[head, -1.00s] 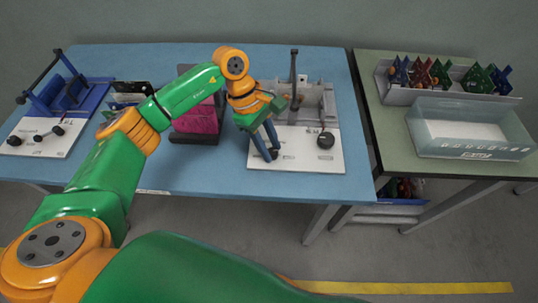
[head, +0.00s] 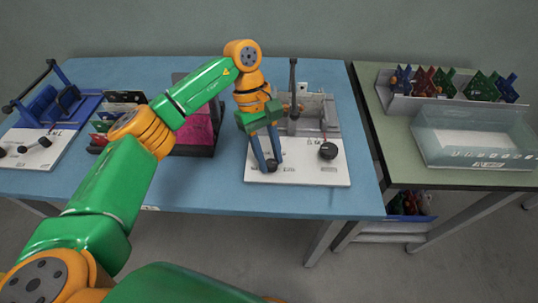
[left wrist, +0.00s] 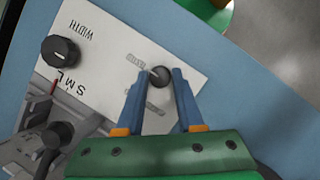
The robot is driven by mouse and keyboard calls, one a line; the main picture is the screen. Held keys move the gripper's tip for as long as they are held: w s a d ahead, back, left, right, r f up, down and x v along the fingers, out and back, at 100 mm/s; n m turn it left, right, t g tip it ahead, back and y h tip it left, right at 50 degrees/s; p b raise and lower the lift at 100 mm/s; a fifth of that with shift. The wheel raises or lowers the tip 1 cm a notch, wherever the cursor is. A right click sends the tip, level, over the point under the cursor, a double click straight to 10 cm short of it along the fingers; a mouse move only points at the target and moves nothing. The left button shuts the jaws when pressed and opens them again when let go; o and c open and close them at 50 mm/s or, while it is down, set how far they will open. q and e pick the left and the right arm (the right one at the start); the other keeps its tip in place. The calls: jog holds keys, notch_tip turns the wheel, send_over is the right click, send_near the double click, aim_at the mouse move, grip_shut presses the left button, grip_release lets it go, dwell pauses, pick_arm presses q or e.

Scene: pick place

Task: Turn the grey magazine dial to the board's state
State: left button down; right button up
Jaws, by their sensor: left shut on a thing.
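The grey magazine (head: 312,115) stands on a white plate (head: 305,175) at the middle right of the blue table. The plate carries a black dial marked WIDTH (head: 328,151), with S, M and L beside it; it also shows in the left wrist view (left wrist: 60,52). My left gripper (head: 271,165) points down at the plate's front left, shut on a smaller black knob (left wrist: 160,76). In the left wrist view that knob sits between the blue fingertips, with two small labels beside it, too blurred to read. My right gripper is not in view.
A magenta panel in a dark stand (head: 200,130) is left of the plate, partly behind my arm. A blue magazine (head: 68,95) stands far left. On the green table at right are a rack of coloured boards (head: 450,105) and a clear bin (head: 470,150).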

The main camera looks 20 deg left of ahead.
pick_arm(q)
jog(key=shift+f, duration=0.1)
jog(key=c, duration=0.5)
grip_release()
jog(key=v, duration=0.7)
jog(key=shift+d, duration=0.1)
